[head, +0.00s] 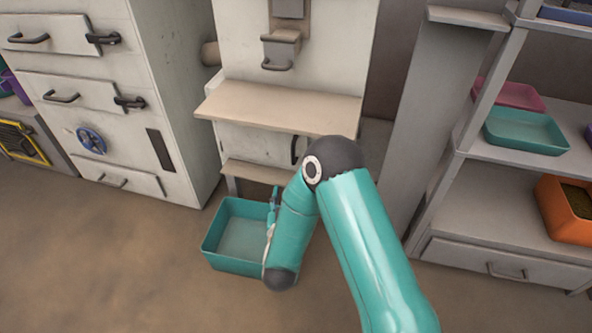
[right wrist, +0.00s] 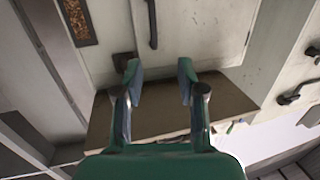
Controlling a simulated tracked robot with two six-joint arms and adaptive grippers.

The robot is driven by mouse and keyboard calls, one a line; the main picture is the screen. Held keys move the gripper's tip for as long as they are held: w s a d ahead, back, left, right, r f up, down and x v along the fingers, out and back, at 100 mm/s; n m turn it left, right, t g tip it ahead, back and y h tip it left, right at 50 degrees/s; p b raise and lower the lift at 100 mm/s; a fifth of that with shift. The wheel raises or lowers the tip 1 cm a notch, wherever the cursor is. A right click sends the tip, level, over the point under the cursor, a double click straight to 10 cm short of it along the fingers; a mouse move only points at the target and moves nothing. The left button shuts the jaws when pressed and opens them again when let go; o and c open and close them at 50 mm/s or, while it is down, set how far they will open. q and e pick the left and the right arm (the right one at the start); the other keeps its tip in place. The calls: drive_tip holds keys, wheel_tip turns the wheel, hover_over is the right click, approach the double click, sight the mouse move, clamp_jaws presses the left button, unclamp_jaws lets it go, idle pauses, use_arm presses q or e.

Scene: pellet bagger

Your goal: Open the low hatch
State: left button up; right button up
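The low hatch (head: 255,146) is a pale panel under the brown shelf of the central machine, and it looks closed. Its dark upright handle (head: 296,150) is near the panel's right side, partly beside my right arm's elbow. My right gripper (head: 273,205) shows only in part in the head view, in front of the machine and over the teal bin. In the right wrist view my right gripper (right wrist: 160,80) is open, with nothing between its fingers. A dark bar handle (right wrist: 152,22) lies beyond the fingertips on a pale panel. My left gripper is not in view.
A teal bin (head: 222,258) stands on the floor before the hatch. The brown shelf (head: 280,107) overhangs the hatch and a lower ledge (head: 255,172) runs beneath it. A pale cabinet (head: 180,100) stands left; a shelf rack (head: 500,200) stands right. Floor at front left is clear.

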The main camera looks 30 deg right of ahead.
use_arm(q)
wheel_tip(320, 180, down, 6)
drive_tip(key=b, duration=0.4)
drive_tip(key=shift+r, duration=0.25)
use_arm(e)
drive_tip(key=shift+h, duration=0.4)
drive_tip(key=x, duration=1.7)
drive_tip(key=shift+s+d+r, duration=0.15)
drive_tip(key=shift+d+r, duration=0.05)
drive_tip(key=shift+d, duration=0.1)
clamp_jaws()
